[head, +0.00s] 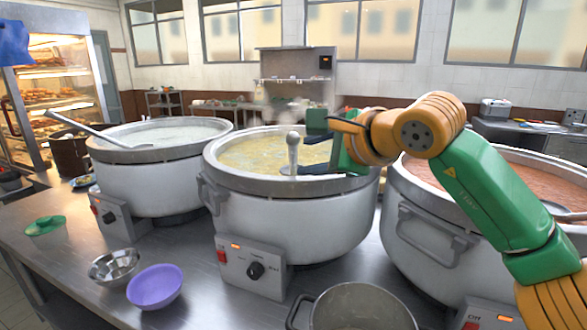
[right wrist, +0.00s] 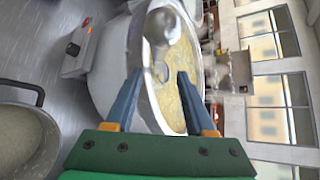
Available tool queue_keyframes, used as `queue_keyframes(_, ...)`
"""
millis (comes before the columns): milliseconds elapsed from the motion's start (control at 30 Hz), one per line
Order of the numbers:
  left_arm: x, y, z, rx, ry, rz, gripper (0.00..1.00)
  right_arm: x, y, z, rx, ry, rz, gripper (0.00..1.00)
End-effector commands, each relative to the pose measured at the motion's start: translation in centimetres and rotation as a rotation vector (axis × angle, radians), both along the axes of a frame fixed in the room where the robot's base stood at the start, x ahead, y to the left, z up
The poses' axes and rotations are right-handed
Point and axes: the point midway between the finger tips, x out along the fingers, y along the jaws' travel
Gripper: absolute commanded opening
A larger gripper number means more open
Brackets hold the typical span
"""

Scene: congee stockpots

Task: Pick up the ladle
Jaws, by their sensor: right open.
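A ladle (head: 293,150) with a pale, upright, round-ended handle stands in the middle stockpot (head: 290,215), which holds yellowish congee. My right gripper (head: 308,154) is open over this pot's rim, its fingers pointing left towards the handle. In the right wrist view, the ladle's round handle end (right wrist: 165,28) shows beyond the two blue fingertips (right wrist: 162,72), roughly in line with the gap between them. The handle appears not to be gripped. The ladle's bowl is hidden. My left gripper is not in view.
The left stockpot (head: 160,180) has another ladle (head: 95,132) leaning over its rim. The right stockpot (head: 430,225) holds reddish congee, partly behind my arm. A steel bowl (head: 115,266), a purple bowl (head: 155,288) and a small pot (head: 362,308) stand in front.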

Motion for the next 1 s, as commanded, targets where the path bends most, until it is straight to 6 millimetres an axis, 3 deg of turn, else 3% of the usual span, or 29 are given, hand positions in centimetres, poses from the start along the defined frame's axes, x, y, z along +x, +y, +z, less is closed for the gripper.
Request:
queue_keyframes(233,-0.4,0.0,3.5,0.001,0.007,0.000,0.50,3.4,2.6,-1.4,0.000,0.006,0.002,0.55)
queue_keyframes(533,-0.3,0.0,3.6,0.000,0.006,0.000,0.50,4.3,3.1,-2.6,-0.001,0.000,0.002,0.55)
queue_keyframes(567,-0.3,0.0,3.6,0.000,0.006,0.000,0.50,4.3,3.1,-2.6,-0.001,0.000,0.002,0.49)
queue_keyframes(733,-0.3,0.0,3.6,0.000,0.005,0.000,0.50,4.3,3.1,-2.6,0.000,0.001,0.001,0.03)
queue_keyframes(1000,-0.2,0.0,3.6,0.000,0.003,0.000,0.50,4.3,3.1,-2.5,0.000,0.001,0.001,0.00)
